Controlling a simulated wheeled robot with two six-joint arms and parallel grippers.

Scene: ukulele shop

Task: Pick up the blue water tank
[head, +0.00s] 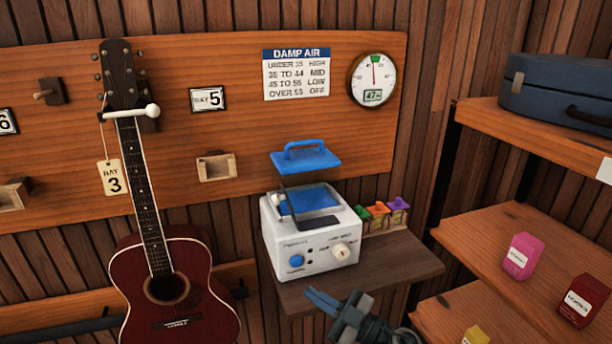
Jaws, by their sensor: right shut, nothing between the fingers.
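The blue water tank (306,159) shows as a flat blue slab with a raised handle on top, above the white humidifier box (318,247). A dark thin bar runs down from under the slab toward the box. A second blue surface (308,200) lies in the open top of the box; I cannot tell whether it belongs to the tank. My right gripper (318,297), with blue fingers, is shut and empty. It is in front of and below the box, near the front edge of the shelf, apart from the tank. My left gripper is not in view.
The box stands on a small dark wooden shelf (405,265), beside a holder with colored clips (385,216). A red guitar (170,270) hangs at left. Wooden shelves (495,235) at right hold small boxes and a blue case (560,90). The shelf's right end is bare.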

